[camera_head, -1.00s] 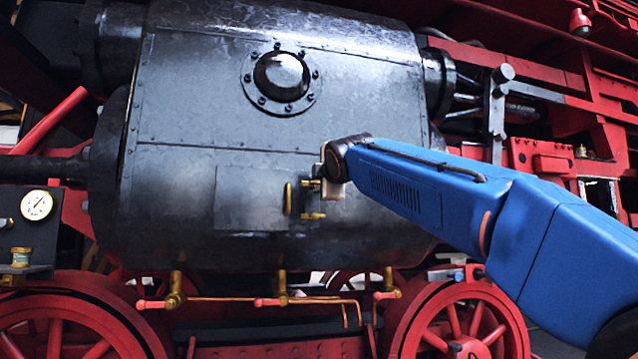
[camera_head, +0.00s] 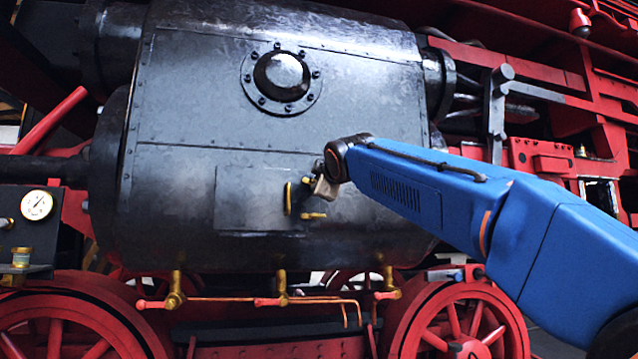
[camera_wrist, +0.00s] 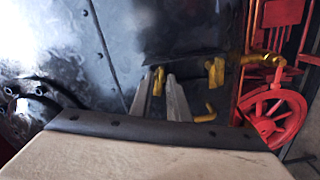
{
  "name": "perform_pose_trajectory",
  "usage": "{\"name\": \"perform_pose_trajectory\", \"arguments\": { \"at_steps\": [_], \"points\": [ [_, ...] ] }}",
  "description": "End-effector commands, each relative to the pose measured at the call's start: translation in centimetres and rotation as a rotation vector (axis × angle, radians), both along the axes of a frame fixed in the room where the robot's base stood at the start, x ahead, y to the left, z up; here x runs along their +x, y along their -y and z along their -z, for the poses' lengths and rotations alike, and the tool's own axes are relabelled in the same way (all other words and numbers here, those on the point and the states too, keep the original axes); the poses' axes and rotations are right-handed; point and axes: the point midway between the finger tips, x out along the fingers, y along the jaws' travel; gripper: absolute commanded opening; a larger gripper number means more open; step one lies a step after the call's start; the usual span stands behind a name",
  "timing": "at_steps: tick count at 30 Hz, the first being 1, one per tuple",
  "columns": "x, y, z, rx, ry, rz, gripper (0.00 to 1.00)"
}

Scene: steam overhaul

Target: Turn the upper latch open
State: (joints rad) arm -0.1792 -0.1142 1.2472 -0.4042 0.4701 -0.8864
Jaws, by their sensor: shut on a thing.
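The upper latch (camera_head: 306,180) is a small brass piece on the dark panel door (camera_head: 250,195), right of the upright brass handle (camera_head: 288,198). My gripper (camera_head: 313,184) is at this latch, tilted, and hides part of it. In the wrist view, the two grey fingers (camera_wrist: 159,97) lie either side of the brass upper latch (camera_wrist: 158,80) and are shut on it. How far the latch is turned is hard to tell. The lower brass latch (camera_head: 313,215) points sideways below my gripper, apart from it.
A domed, bolted cover (camera_head: 281,77) bulges from the black casing above. Brass cocks with red handles (camera_head: 282,290) and copper pipes run below. Red wheels (camera_head: 462,325) stand underneath. A pressure gauge (camera_head: 37,205) is at the left. The casing left of the door is clear.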

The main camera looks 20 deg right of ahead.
Motion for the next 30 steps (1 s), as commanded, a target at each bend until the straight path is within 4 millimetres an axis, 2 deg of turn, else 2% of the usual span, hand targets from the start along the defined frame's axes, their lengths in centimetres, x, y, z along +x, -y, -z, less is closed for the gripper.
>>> {"name": "perform_pose_trajectory", "arguments": {
  "at_steps": [30],
  "points": [
    [0.04,-0.02,0.17,0.954,-0.003,0.002,0.0]
  ]
}}
